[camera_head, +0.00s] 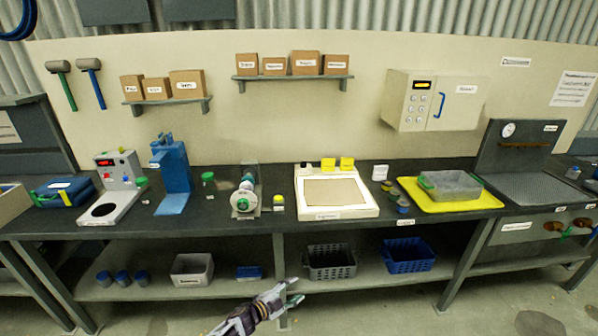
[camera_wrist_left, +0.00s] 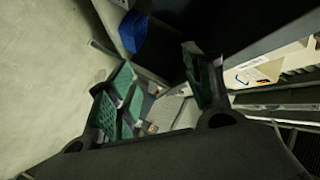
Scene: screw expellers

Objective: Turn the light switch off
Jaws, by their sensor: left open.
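I cannot make out a light switch for certain in either view. A beige wall box (camera_head: 431,100) with a small yellow display, several buttons and a blue handle hangs on the back wall at right; its label is too small to read. My left gripper (camera_head: 293,292) is open and empty at the lower middle of the head view, low in front of the bench and well away from the wall box. Its two green-padded fingers stand apart in the left wrist view (camera_wrist_left: 162,88). My right gripper is not in view.
A dark bench (camera_head: 130,222) spans the view, holding a blue press (camera_head: 173,175), a white-framed board (camera_head: 335,192) and a yellow tray (camera_head: 447,204) with a grey bin. Crates (camera_head: 331,262) stand on the lower shelf. Wall shelves (camera_head: 291,77) hold cardboard boxes. Floor is clear in front.

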